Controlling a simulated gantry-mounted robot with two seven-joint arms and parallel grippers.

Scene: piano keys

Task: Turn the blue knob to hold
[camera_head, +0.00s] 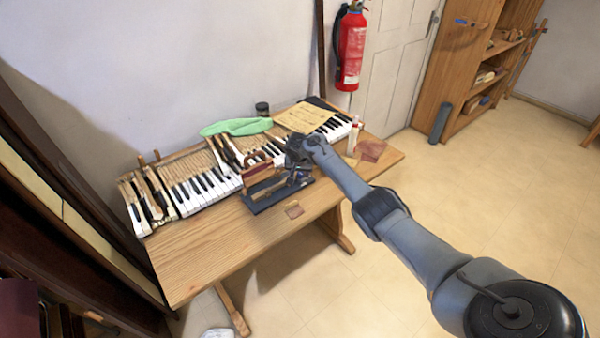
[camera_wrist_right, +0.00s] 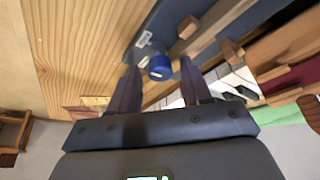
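The blue knob (camera_wrist_right: 160,68) shows in the right wrist view on a dark blue base plate (camera_wrist_right: 160,22), with small white labels (camera_wrist_right: 144,40) beside it that are too small to read. In the head view this base plate (camera_head: 262,204) lies at the front of the table, and my arm hides the knob. My right gripper (camera_wrist_right: 158,72) is open, its two fingers apart on either side of the knob. I see gaps between the fingers and the knob in the wrist view. My left gripper is in neither view.
The wooden table (camera_head: 200,258) carries piano keys (camera_head: 205,188), a green cloth (camera_head: 237,127), a paper sheet (camera_head: 304,118) and a white bottle (camera_head: 353,136). A wooden bar (camera_wrist_right: 222,18) stands on the base plate near the knob. The table's front left is clear.

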